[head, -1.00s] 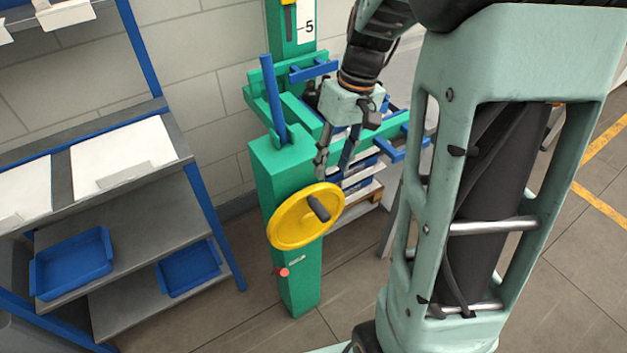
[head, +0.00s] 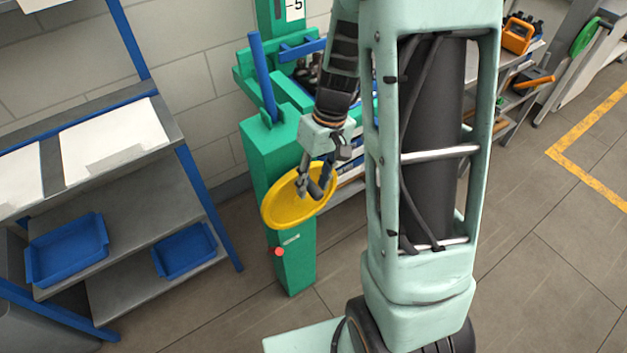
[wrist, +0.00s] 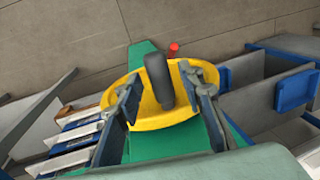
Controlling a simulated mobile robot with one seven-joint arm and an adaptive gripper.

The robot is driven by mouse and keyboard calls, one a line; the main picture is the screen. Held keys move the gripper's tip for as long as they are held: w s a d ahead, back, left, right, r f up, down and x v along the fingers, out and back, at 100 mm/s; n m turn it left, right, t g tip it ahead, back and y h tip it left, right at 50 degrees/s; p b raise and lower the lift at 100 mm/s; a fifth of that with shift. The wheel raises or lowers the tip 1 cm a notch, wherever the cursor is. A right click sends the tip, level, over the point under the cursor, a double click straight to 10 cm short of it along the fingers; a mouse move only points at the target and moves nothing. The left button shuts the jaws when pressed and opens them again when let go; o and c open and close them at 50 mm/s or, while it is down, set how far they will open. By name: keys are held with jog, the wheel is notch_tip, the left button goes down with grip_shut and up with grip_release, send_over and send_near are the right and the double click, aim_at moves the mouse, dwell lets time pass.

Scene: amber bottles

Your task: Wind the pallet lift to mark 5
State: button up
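The pallet lift (head: 270,146) is a green post with a yellow handwheel (head: 285,213) on its front; the wheel also shows in the wrist view (wrist: 146,122). A black crank handle (wrist: 158,80) stands up from the wheel. My gripper (head: 316,190) is at the wheel. In the wrist view its two fingers (wrist: 162,92) are apart, one on each side of the handle, with gaps between. The mark 5 (head: 293,6) is on a white plate at the top of the mast, partly cut off by the picture edge. The lift's carriage is partly hidden behind my arm.
A grey shelf rack with blue posts (head: 205,205) and blue trays (head: 185,250) stands at left. A red knob (head: 278,252) sits on the post below the wheel. Shelves with an orange item (head: 517,36) stand at back right. The floor (head: 540,270) at right is clear.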

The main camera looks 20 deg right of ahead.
grip_shut()
dwell(0.3)
